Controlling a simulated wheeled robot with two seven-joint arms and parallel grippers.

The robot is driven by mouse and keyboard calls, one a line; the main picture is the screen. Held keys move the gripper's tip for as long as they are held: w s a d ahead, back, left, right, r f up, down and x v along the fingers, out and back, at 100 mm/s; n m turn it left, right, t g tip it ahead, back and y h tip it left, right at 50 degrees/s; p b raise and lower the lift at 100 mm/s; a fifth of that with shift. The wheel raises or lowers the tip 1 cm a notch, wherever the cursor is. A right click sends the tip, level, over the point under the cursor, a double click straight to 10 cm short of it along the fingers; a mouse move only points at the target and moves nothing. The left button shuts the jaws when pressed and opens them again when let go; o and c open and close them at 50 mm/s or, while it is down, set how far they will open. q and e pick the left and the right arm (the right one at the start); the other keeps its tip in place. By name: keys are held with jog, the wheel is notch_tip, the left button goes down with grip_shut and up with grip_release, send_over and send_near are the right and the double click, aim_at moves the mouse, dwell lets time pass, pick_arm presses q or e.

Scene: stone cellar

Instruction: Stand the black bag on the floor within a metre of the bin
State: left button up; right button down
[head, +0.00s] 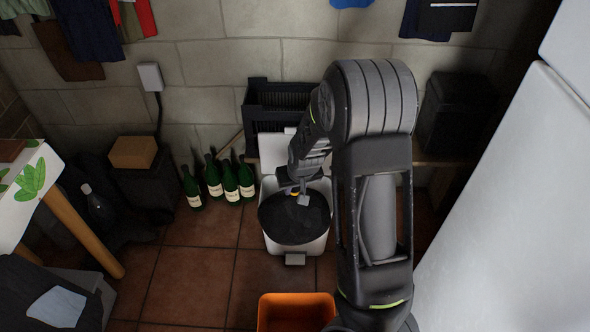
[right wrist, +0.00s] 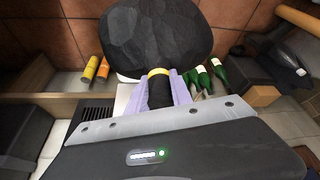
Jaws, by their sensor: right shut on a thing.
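The black bag (head: 292,222) is a dark, rounded bundle at the white bin (head: 273,246), covering most of its opening. Its lid stands open at the back. My right gripper (head: 299,193) is shut on the bag's gathered neck from above. In the right wrist view the bag (right wrist: 155,38) bulges beyond the fingers, with a yellow tie (right wrist: 159,72) around its neck. How far the bag sits inside or above the bin cannot be told. My left gripper is not in view.
Several green bottles (head: 230,182) stand left of the bin. An orange container (head: 296,309) is on the floor in front. A black crate (head: 277,99) stands behind. Tiled floor (head: 190,282) is clear at front left. A white cabinet-like surface (head: 510,210) fills the right.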

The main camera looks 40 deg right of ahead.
jog(key=shift+s+a+r+p, duration=0.25)
jog(key=shift+s+a+p, duration=0.3)
jog(key=shift+s+a, duration=0.4)
jog(key=shift+s, duration=0.1)
jog(key=shift+s+f, duration=0.1)
jog(key=shift+f, duration=0.05)
